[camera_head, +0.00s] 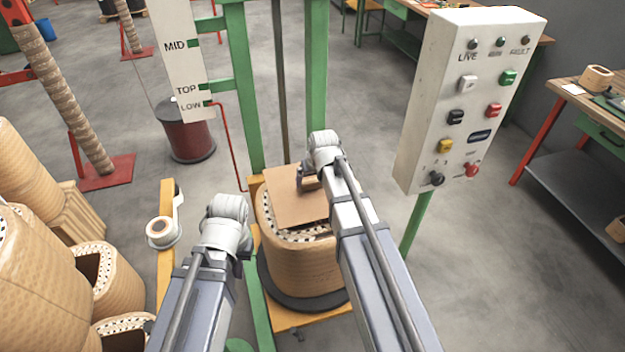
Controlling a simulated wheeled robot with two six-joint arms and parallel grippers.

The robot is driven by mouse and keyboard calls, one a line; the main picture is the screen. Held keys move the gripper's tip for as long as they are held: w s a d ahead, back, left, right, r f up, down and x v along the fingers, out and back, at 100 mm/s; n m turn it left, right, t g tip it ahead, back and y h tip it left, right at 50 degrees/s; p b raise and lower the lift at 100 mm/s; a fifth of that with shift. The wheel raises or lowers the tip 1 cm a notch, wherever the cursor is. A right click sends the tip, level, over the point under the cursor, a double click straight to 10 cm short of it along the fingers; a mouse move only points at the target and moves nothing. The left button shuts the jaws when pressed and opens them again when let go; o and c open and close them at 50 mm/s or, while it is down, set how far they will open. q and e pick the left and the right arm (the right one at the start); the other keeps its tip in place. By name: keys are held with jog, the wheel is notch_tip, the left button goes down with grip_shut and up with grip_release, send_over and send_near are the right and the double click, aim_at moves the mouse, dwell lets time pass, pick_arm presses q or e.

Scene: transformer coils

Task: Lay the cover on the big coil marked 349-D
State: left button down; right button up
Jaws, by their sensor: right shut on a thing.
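A flat brown cover (290,205) lies over the top of a big tan coil (305,262), tilted or turned relative to the rim. Part of the coil's rim with dark holes shows below and left of it. I cannot tell if the cover touches the rim all round. No 349-D marking is readable. My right gripper (308,183) is shut on the cover near its right part. My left gripper (243,246) hangs left of the coil, mostly hidden by its own wrist; its jaws cannot be made out.
The coil stands on a dark round plate (312,303) in a green frame (317,75). A white control box (470,95) stands to the right. Several other coils (118,280) crowd the left side. A tape roll (160,229) is on a yellow bar at left.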

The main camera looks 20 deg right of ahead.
aim_at(313, 190)
jog(key=shift+f+b, duration=2.2)
jog(key=shift+f, duration=0.35)
jog(key=shift+f+b, duration=0.35)
jog(key=shift+f, duration=0.05)
jog(key=o, duration=1.3)
jog(key=shift+o, duration=0.2)
jog(key=shift+r, duration=0.15)
jog(key=p+v, duration=0.7)
jog(key=shift+s+r, duration=0.15)
jog(key=shift+r, duration=0.2)
